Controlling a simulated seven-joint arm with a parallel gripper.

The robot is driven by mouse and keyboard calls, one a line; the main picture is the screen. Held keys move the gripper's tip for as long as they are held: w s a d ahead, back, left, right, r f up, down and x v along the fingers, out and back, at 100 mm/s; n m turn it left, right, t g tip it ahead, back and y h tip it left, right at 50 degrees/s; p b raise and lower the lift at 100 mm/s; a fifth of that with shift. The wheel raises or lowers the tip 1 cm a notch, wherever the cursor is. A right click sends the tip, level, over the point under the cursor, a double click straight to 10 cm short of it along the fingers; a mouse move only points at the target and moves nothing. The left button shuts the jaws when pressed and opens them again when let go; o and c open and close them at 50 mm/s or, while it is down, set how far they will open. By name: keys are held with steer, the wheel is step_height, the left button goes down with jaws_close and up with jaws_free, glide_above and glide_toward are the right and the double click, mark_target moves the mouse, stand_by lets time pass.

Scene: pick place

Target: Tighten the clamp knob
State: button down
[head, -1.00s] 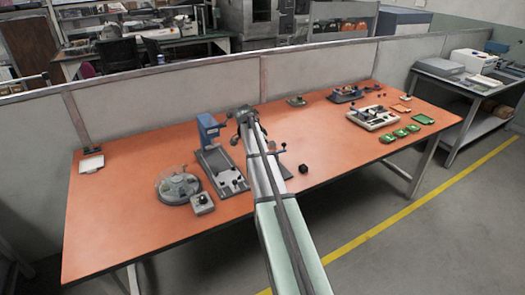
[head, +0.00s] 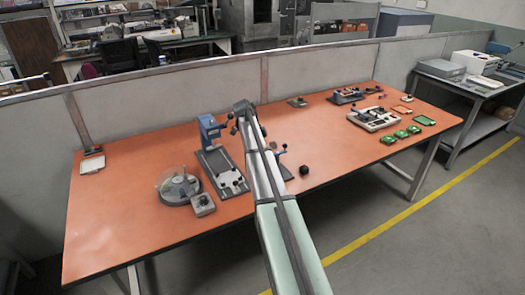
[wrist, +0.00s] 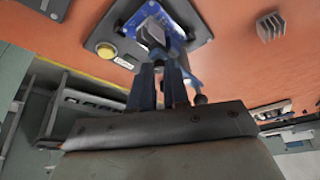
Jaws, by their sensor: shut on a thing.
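In the wrist view, a dark grey plate (wrist: 195,25) carries a blue clamp fixture (wrist: 128,27) and a yellow button (wrist: 105,50). My gripper (wrist: 158,62) reaches to this fixture with its two dark fingers close together. It is shut on a small dark part there, which seems to be the clamp knob; the fingers hide most of it. A small dark ball-ended lever (wrist: 200,98) stands beside the right finger.
In the head view, a blue press (head: 209,127) on a grey base stands left of my arm, beside a round clear-covered tray (head: 175,186) and a grey box (head: 202,204). A small black object (head: 303,168) lies right of the arm. The orange table (head: 120,225) is bare at front left.

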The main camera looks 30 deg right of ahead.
steer(key=shift+d+r, duration=0.1)
steer(key=shift+r, duration=0.05)
steer(key=c, duration=1.1)
jaws_free()
steer(key=v, duration=1.3)
steer(key=shift+r, duration=0.35)
steer(key=shift+w, duration=0.1)
